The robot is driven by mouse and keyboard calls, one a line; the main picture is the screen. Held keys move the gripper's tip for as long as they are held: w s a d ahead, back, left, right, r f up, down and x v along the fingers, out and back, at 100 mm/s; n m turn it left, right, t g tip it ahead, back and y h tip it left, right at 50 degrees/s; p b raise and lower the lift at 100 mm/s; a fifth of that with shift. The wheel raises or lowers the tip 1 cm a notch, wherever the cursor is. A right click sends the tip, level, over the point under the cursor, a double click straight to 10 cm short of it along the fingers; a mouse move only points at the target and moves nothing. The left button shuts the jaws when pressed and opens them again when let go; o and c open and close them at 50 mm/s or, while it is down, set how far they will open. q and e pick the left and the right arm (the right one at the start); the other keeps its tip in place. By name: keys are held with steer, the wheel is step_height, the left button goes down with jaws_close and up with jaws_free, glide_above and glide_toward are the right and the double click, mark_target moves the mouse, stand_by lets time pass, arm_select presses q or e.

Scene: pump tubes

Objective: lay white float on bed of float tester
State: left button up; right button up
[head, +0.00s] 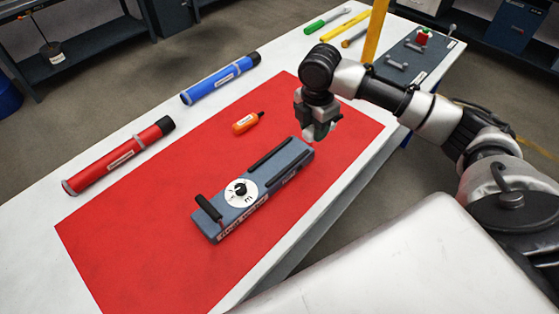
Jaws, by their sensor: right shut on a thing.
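The float tester (225,222) is a blue-grey block lying on the red mat, with a round white dial and a black handle at its near left end. Its bed (279,170) lies between two black rails at the far right end, and nothing shows on it. My right gripper (317,140) points down just above and beyond that right end of the tester. It is shut on a small pale thing, which I take for the white float, mostly hidden by the fingers. My left gripper is not in view.
The red mat (130,240) covers much of the white table. A red tube (118,158) and a blue tube (220,79) lie along the back.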

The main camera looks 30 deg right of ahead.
steer(key=shift+w+d+f+n, duration=0.1)
steer(key=shift+d+f+n, duration=0.05)
steer(key=shift+d+n, duration=0.45)
steer(key=shift+a+f, duration=0.15)
steer(key=shift+a, duration=0.1)
steer(key=p, duration=0.2)
glide_above(270, 170)
steer(key=shift+n, duration=0.3)
step_height(270, 170, down, 7)
steer(key=shift+w+r, duration=0.1)
steer(key=shift+r, duration=0.05)
step_height(270, 170, down, 3)
steer(key=shift+f+p, duration=0.1)
steer(key=shift+p, duration=0.35)
steer(key=shift+f, duration=0.45)
steer(key=shift+f, duration=0.1)
steer(key=o, duration=1)
